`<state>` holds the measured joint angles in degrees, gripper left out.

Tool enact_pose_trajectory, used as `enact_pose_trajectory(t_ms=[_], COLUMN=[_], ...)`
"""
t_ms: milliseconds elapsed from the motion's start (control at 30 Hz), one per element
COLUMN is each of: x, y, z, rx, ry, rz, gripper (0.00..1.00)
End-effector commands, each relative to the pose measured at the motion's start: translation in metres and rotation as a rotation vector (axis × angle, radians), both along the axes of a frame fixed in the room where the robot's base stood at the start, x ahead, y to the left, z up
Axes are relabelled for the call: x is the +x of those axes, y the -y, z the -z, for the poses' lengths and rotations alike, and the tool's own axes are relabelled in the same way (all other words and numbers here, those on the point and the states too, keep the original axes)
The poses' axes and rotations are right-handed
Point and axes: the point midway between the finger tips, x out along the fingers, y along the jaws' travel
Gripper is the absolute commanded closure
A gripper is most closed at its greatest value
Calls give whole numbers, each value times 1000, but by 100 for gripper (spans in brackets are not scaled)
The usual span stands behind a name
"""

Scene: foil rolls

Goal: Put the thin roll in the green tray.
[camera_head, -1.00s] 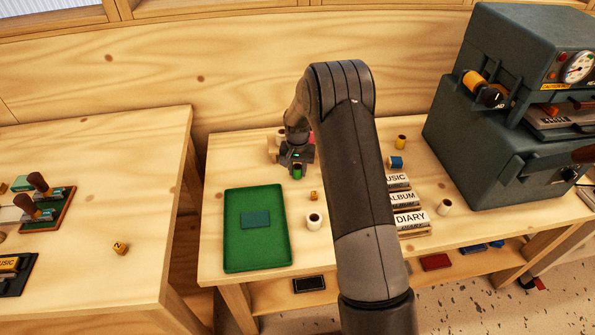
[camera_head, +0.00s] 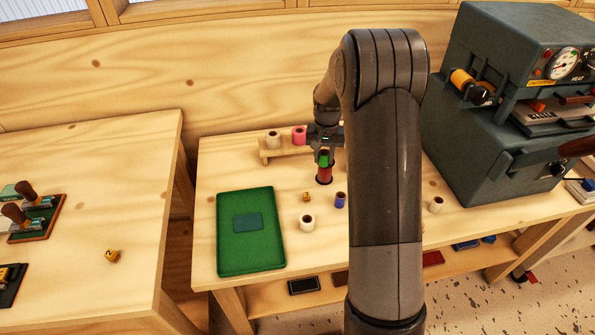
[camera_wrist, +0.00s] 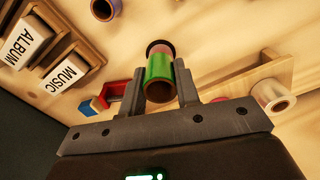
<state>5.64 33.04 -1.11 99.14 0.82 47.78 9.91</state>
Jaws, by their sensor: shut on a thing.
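My gripper (camera_head: 325,143) is near the back of the middle table, right of the wooden rack. It is shut on a green roll (camera_head: 323,159), which also shows between the fingers in the wrist view (camera_wrist: 159,68). A red piece with a dark ring at its far end (camera_head: 324,174) shows just below the green roll. I cannot tell whether it is part of that roll or a separate one. The green tray (camera_head: 230,258) lies flat at the front left of the table, apart from the gripper. A darker green rectangle (camera_head: 248,223) is in it.
A wooden rack (camera_head: 272,156) holds a white roll (camera_head: 273,141) and a pink roll (camera_head: 299,136). A white roll (camera_head: 307,222), a blue roll (camera_head: 340,200) and a small yellow piece (camera_head: 306,196) stand between tray and arm. A grey machine (camera_head: 500,110) is at right.

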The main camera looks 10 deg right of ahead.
Motion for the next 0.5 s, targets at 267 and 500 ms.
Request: enact_pose_trajectory(t_ms=[267,500], x=[-24,-104], y=[-30,-105], z=[-6,-12], rx=[0,-1], ry=[0,-1], rz=[6,40], gripper=[92,92])
